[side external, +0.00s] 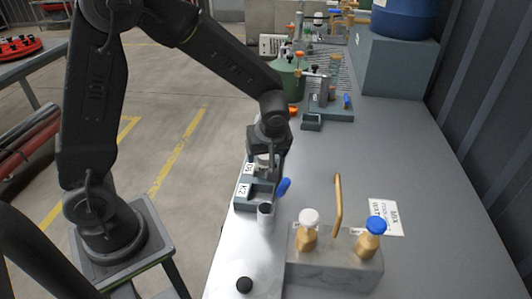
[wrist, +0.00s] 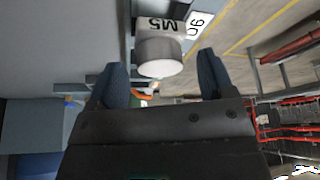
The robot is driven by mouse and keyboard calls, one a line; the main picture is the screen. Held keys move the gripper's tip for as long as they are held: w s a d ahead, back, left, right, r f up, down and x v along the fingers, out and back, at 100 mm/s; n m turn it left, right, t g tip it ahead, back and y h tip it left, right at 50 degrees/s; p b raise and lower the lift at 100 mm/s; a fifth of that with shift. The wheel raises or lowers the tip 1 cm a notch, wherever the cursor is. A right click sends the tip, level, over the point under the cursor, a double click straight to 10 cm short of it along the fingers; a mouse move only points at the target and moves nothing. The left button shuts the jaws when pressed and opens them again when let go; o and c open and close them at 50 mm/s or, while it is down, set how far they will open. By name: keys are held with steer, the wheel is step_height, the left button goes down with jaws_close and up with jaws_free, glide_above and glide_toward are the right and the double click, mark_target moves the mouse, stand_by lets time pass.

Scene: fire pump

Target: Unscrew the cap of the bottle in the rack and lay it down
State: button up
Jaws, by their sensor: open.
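My gripper (side external: 264,158) points down over a dark grey labelled rack (side external: 243,205). In the wrist view the two dark fingers of my gripper (wrist: 162,72) are apart. A white, round, cap-like piece (wrist: 160,55) shows between and just beyond the fingertips; I cannot tell whether they touch it. A label reading M5 (wrist: 165,26) is behind it. In the side view my gripper hides most of this piece.
A tan rod (side external: 338,205) rises behind the grey block (side external: 334,272). A pale cylinder (side external: 265,216) and a blue piece (side external: 283,187) are beside the rack. A green container (side external: 287,83) and a small stand (side external: 330,105) are farther back. The right bench surface (side external: 430,190) is mostly clear.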

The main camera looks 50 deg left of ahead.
steer(key=shift+a+f, duration=0.2)
steer(key=shift+f, duration=0.2)
steer(key=c, duration=0.9)
steer(key=n, duration=0.2)
steer(key=n+g, duration=0.1)
steer(key=n, duration=0.1)
steer(key=shift+w+g, duration=0.15)
steer(key=shift+g, duration=0.15)
steer(key=shift+n, duration=0.3)
steer(key=n+g, duration=0.1)
steer(key=n, duration=0.3)
steer(key=shift+n+g, duration=0.3)
steer(key=shift+g, duration=0.1)
steer(key=n+g+h, duration=0.1)
steer(key=n, duration=0.3)
steer(key=shift+w, duration=0.15)
